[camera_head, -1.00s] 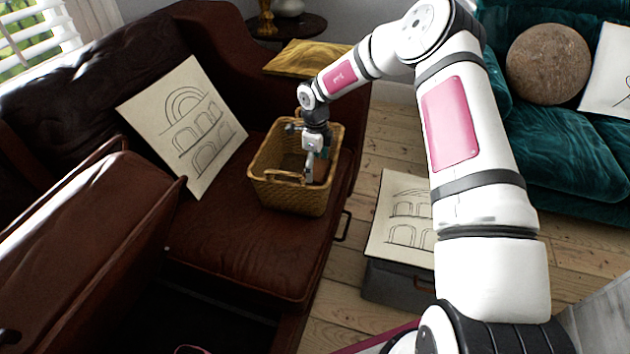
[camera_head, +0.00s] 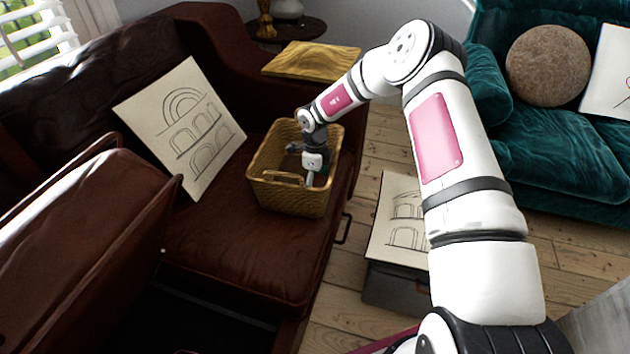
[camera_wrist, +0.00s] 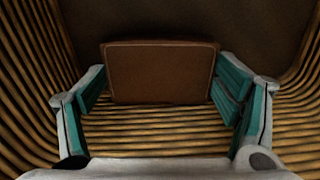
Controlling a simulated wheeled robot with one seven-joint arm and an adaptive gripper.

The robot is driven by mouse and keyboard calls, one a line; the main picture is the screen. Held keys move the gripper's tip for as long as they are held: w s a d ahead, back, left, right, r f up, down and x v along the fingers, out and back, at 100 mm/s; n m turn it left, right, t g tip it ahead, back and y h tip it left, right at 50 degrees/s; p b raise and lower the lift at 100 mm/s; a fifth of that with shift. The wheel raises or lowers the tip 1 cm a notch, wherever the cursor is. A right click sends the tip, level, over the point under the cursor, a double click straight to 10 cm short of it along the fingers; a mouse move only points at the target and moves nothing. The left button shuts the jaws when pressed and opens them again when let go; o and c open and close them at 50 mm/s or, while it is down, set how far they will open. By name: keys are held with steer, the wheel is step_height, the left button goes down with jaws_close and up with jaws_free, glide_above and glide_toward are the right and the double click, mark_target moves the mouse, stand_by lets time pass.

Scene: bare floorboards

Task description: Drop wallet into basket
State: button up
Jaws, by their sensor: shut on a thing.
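The wicker basket (camera_head: 290,199) stands upright on the brown leather sofa seat. My gripper (camera_head: 311,184) is inside the basket, pointing down, near its front right side. In the wrist view the brown wallet (camera_wrist: 160,74) sits between the teal-padded fingers of my gripper (camera_wrist: 160,88), which are shut on its two sides. Ribbed basket walls (camera_wrist: 38,62) surround it left and right. In the head view the wallet cannot be made out behind the gripper and basket wall. Whether the wallet touches the basket floor, I cannot tell.
A drawing of arches (camera_head: 185,130) leans on the sofa, left of the basket. A wooden board (camera_head: 310,60) lies on the sofa arm behind. A grey box (camera_head: 392,287) with another drawing (camera_head: 400,225) stands on the floorboards to the right. A teal sofa (camera_head: 560,150) is at the far right.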

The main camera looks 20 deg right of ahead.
mark_target(315, 184)
steer(key=shift+f, duration=0.25)
steer(key=o, duration=1.1)
step_height(315, 184, up, 13)
steer(key=p, duration=0.3)
steer(key=shift+r+p, duration=0.2)
steer(key=shift+p, duration=0.1)
